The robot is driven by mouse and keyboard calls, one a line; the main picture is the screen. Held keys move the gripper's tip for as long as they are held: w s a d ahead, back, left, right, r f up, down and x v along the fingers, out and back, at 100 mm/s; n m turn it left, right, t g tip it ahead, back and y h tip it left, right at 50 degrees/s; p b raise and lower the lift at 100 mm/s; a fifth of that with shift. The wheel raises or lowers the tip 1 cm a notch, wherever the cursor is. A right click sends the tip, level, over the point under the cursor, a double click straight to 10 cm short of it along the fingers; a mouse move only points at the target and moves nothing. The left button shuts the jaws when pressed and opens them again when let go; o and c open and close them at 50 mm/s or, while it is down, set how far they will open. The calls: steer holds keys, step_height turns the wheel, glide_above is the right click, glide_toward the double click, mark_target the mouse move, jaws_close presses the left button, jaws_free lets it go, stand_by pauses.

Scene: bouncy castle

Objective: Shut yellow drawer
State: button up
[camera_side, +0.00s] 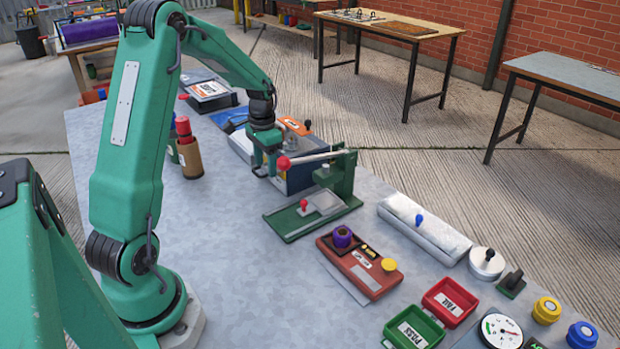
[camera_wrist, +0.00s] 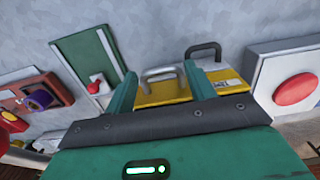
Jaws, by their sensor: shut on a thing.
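The yellow drawer (camera_wrist: 165,96) shows in the wrist view, between and beyond my fingers, with a grey bar handle (camera_wrist: 160,71) along its edge. My gripper (camera_wrist: 160,74) has one finger at each end of this handle and is shut on it. In the side view my gripper (camera_side: 265,170) is low at the left end of a grey-blue cabinet (camera_side: 302,178). There the drawer's yellow front is hidden by my gripper and the press. I cannot tell how far the drawer stands out.
A green toggle press (camera_side: 343,178) with a red-knobbed lever stands close to my gripper, on the cabinet's near side. A brown cylinder (camera_side: 191,158) with a red top stands to the left. A red block (camera_side: 358,264) and trays (camera_side: 450,302) lie nearer.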

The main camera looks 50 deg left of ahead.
steer(key=shift+w, duration=0.3)
steer(key=o, duration=1.1)
steer(key=shift+c, duration=0.2)
steer(key=o, duration=0.3)
steer(key=shift+s, duration=0.1)
step_height(320, 180, up, 8)
steer(key=shift+f, duration=0.1)
steer(key=shift+d, duration=0.1)
